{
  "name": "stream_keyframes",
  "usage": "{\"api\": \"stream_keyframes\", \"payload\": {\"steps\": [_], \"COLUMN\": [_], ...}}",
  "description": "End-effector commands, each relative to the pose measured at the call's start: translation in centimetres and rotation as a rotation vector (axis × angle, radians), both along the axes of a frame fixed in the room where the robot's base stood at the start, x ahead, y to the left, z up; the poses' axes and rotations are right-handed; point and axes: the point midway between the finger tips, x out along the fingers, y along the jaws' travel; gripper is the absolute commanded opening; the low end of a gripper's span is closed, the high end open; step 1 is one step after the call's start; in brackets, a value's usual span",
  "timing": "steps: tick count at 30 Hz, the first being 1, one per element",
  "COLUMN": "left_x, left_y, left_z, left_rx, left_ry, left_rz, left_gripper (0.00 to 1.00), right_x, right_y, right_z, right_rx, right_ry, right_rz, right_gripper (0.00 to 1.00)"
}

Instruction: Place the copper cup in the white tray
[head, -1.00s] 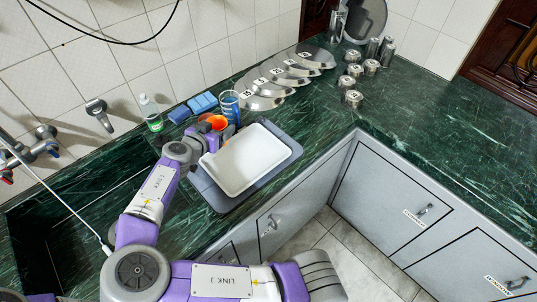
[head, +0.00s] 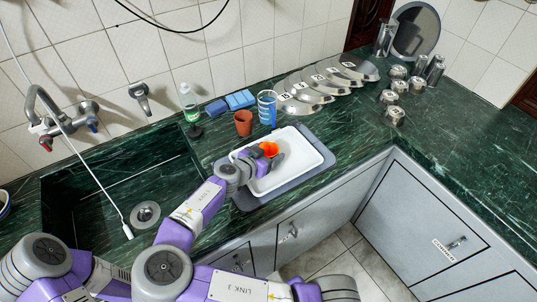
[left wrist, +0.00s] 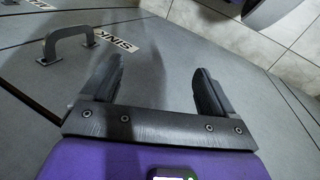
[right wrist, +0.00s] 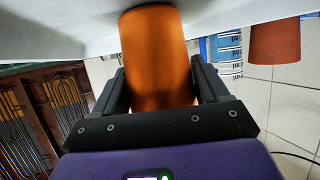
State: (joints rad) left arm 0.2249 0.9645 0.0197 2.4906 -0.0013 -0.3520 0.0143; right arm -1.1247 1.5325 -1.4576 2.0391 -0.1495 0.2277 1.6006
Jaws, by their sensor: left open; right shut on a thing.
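The copper cup (head: 268,149) shows bright orange in the head view, upright over the white tray (head: 311,138). My right gripper (head: 260,158) is shut on it. In the right wrist view, the copper cup (right wrist: 158,50) stands between the fingers of the right gripper (right wrist: 160,88), one end against or close to the pale tray (right wrist: 60,30). I cannot tell whether it touches the tray floor. My left gripper (left wrist: 158,80) is open and empty in the left wrist view, facing grey cabinet fronts; the head view does not show it.
A reddish-brown cup (head: 243,122) and a blue striped cup (head: 267,107) stand behind the tray, beside blue sponges (head: 240,99) and a bottle (head: 188,102). Numbered metal lids (head: 325,87) and metal canisters (head: 392,98) are farther right. The sink (head: 110,205) lies left.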

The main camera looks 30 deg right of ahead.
Motion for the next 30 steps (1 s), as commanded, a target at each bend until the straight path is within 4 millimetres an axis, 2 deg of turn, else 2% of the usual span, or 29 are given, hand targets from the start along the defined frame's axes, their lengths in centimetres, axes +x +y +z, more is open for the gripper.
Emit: {"api": "stream_keyframes", "payload": {"steps": [10, 11, 15, 16, 27, 30], "left_x": [0.0, 0.0, 0.0, 0.0, 0.0, 0.0], "left_y": [0.0, 0.0, 0.0, 0.0, 0.0, 0.0], "left_z": [-0.4, -0.4, -0.3, -0.3, 0.2, 0.5], "left_rx": [0.0, 0.0, 0.0, 0.0, 0.0, 0.0], "left_ry": [0.0, 0.0, 0.0, 0.0, 0.0, 0.0], "left_rz": [0.0, 0.0, 0.0, 0.0, 0.0, 0.0], "left_gripper": [0.88, 0.88, 0.88, 0.88, 0.88, 0.88], "right_x": [0.0, 0.0, 0.0, 0.0, 0.0, -0.2], "right_y": [0.0, 0.0, 0.0, 0.0, 0.0, 1.1], "right_z": [-0.4, -0.4, -0.3, -0.3, 0.2, 0.8], "right_rx": [0.0, 0.001, 0.001, 0.001, 0.001, 0.0], "right_ry": [-0.002, -0.001, -0.001, -0.001, -0.001, -0.003], "right_rz": [0.0, 0.001, 0.001, 0.001, 0.001, 0.002], "right_gripper": [0.4, 0.75, 0.97, 0.99, 0.99, 0.99]}}
